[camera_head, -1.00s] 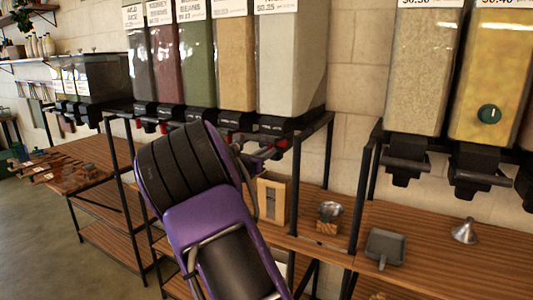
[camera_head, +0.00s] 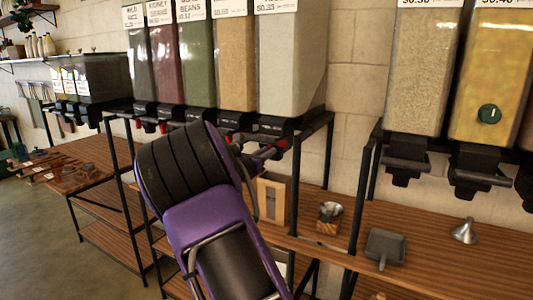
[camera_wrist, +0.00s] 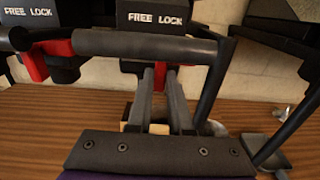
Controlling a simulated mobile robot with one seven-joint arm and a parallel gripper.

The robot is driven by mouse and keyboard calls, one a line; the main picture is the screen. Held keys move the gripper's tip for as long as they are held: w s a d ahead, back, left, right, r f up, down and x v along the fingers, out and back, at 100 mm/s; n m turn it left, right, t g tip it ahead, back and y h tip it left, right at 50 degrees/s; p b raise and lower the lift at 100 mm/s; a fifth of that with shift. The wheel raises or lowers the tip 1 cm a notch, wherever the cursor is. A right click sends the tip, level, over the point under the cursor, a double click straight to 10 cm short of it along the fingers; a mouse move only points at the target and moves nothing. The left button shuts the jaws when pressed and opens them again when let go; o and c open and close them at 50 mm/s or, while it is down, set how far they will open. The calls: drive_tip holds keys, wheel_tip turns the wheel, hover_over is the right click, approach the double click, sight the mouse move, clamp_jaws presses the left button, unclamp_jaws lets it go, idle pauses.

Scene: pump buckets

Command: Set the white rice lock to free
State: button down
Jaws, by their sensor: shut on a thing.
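The tall bin of white grain (camera_head: 292,65), which I take for the white rice, hangs over a black dispenser head (camera_head: 270,126). In the wrist view a dispenser head marked FREE LOCK (camera_wrist: 158,18) is straight ahead, with a red lever (camera_wrist: 174,69) under it. My gripper (camera_wrist: 160,78) reaches up under this head, its fingers close together and shut on the red lever. The fingers hide part of the lever, so its exact setting cannot be told. In the head view my purple and black arm hides most of the gripper.
A grey bar (camera_wrist: 145,45) crosses in front of the head, and a black frame post (camera_wrist: 215,85) stands to the right. Another red lever (camera_wrist: 32,65) is at left. A wooden box (camera_head: 272,198), a metal cup (camera_head: 330,213), a scoop (camera_head: 385,247) and a funnel (camera_head: 465,231) stand on the shelf.

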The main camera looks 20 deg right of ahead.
drive_tip(key=shift+w, duration=0.1)
drive_tip(key=shift+w+a+p, duration=0.6)
drive_tip(key=shift+w+a, duration=0.25)
drive_tip(key=shift+w, duration=0.05)
drive_tip(key=c, duration=0.8)
unclamp_jaws()
drive_tip(key=shift+w, duration=0.1)
drive_tip(key=v, duration=1.7)
drive_tip(key=shift+a, duration=0.15)
